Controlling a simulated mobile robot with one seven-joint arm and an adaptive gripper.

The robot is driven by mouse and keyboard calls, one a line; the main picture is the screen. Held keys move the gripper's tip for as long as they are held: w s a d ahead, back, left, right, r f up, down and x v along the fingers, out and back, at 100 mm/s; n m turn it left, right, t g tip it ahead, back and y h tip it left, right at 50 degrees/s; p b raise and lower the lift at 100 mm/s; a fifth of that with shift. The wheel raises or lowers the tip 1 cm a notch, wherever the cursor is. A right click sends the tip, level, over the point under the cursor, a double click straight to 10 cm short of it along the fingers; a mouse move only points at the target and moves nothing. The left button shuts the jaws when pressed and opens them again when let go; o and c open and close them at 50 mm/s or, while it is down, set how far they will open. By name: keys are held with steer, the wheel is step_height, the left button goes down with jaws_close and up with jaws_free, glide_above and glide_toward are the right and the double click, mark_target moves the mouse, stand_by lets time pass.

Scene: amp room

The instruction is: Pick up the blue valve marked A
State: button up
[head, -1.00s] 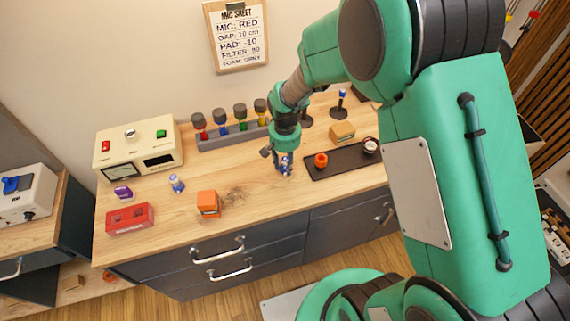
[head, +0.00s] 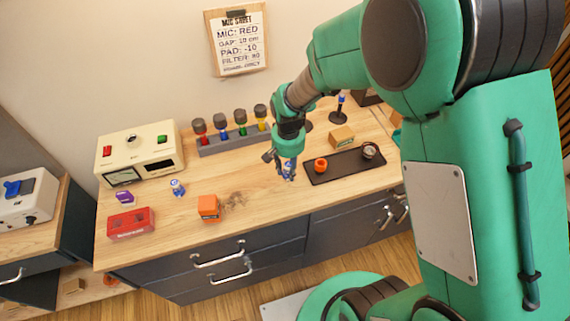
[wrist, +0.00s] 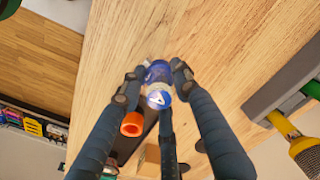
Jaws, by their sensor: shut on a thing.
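My gripper (head: 287,170) is over the wooden bench, left of the dark tray. Its fingers are closed around a small blue valve (head: 290,172) with a pale end. In the wrist view, the blue valve (wrist: 158,75) sits between the fingertips, and a white mark that looks like an A on its side shows on its round end. The fingers hide part of its sides. I cannot tell whether it touches the bench. A second small blue and white valve (head: 177,187) stands on the bench to the left.
An orange block (head: 208,208), a red box (head: 131,224) and a purple piece (head: 125,197) are on the left. The dark tray (head: 345,165) holds an orange ring (head: 320,164). A grey rack (head: 230,142) with several microphones stands behind. Bare wood lies around the gripper.

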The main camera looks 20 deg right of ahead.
steer(key=s, duration=0.4)
steer(key=s+r+p, duration=0.1)
steer(key=s, duration=0.8)
steer(key=shift+d+r, duration=0.15)
steer(key=shift+w, duration=0.1)
